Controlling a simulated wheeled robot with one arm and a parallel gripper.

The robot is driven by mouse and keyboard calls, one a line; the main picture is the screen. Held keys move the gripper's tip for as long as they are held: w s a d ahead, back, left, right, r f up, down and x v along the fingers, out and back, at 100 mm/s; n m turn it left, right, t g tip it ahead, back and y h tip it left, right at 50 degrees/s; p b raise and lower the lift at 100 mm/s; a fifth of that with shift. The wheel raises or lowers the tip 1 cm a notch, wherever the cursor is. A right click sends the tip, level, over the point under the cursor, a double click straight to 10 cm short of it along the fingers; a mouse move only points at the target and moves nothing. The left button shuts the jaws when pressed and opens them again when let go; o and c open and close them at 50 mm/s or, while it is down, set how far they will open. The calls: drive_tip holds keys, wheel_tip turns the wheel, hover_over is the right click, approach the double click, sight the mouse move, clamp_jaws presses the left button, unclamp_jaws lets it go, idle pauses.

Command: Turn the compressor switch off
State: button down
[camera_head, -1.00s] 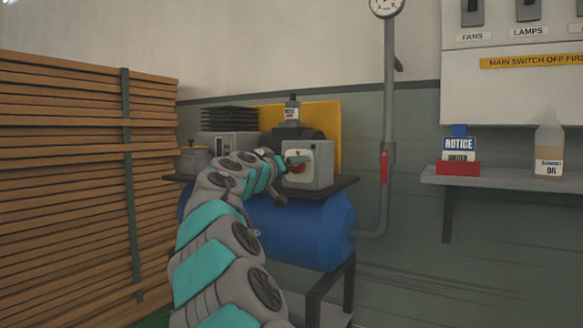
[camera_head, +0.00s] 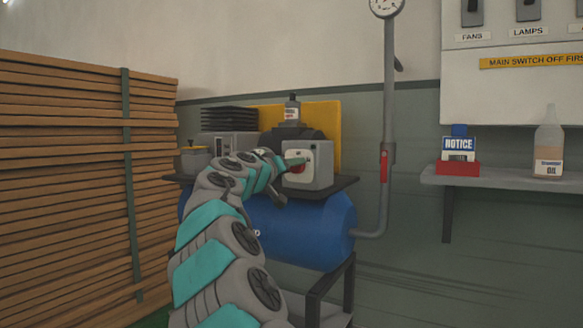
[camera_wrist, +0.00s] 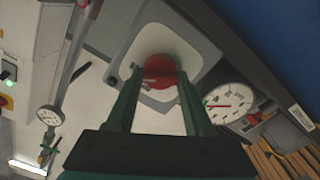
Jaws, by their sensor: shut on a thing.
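The compressor has a blue tank (camera_head: 310,232) with a grey switch box (camera_head: 313,177) on top, at the middle of the head view. A red knob (camera_head: 299,169) sits on the box's pale front plate, partly hidden by my gripper (camera_head: 292,161). In the wrist view the red knob (camera_wrist: 160,72) sits on the plate of the grey switch box (camera_wrist: 190,42). The two green fingers of my gripper (camera_wrist: 159,82) are on either side of the knob and shut on it. The knob's exact angle is hard to read.
Stacked wooden planks (camera_head: 60,190) stand close on the left. A pipe with a gauge (camera_head: 386,5) rises right of the compressor.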

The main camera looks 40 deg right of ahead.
drive_tip(key=n+p, duration=1)
drive_tip(key=n, duration=0.1)
drive_tip(key=shift+w+a+f+n, duration=0.1)
drive_tip(key=shift+n, duration=0.3)
idle(0.4)
drive_tip(key=shift+c, duration=1.4)
unclamp_jaws()
